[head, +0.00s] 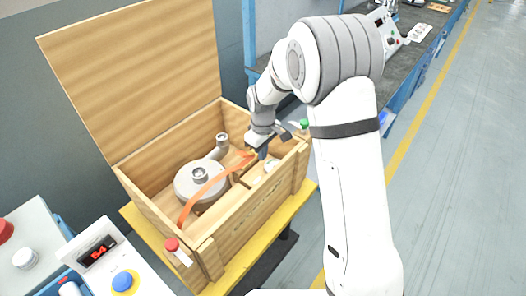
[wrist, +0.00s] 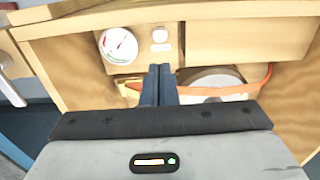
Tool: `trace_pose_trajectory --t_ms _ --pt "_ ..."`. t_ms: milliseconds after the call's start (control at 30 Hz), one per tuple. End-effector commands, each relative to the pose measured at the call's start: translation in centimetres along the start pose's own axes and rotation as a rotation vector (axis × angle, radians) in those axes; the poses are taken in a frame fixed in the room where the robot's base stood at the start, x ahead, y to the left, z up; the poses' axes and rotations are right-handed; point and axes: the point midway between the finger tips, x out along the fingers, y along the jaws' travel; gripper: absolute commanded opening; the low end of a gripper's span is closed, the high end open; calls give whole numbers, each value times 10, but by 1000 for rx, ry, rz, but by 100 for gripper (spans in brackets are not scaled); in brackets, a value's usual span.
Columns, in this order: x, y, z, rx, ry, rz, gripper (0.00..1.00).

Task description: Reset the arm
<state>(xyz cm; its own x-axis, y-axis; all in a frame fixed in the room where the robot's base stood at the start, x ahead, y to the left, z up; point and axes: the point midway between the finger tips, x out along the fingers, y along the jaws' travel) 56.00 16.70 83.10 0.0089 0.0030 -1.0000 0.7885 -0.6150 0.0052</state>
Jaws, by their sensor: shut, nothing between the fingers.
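My gripper (head: 263,153) is at the right end of an open wooden crate (head: 240,222), over its inside. In the wrist view my gripper (wrist: 159,68) shows two dark fingers close together, shut with nothing between them. A grey round blower (head: 203,180) with an upright stub lies in the crate. An orange strap (head: 214,182) runs across it. The strap also shows in the wrist view (wrist: 262,82), beside the fingers. Whether the fingers touch anything is unclear.
The crate's lid (head: 135,70) stands open at the back. The crate rests on a yellow platform (head: 226,282). Red (head: 172,244) and green (head: 303,124) knobs sit at the crate's ends. A panel with a red display (head: 97,251) stands at left. A workbench (head: 420,42) is behind; the right floor is clear.

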Motion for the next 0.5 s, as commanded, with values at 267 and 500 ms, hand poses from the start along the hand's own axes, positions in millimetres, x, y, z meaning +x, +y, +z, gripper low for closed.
trace_pose_trajectory --t_ms 267,500 --pt "0 0 0 0 0 0 0" --pt "-63 3 46 148 34 23 0"
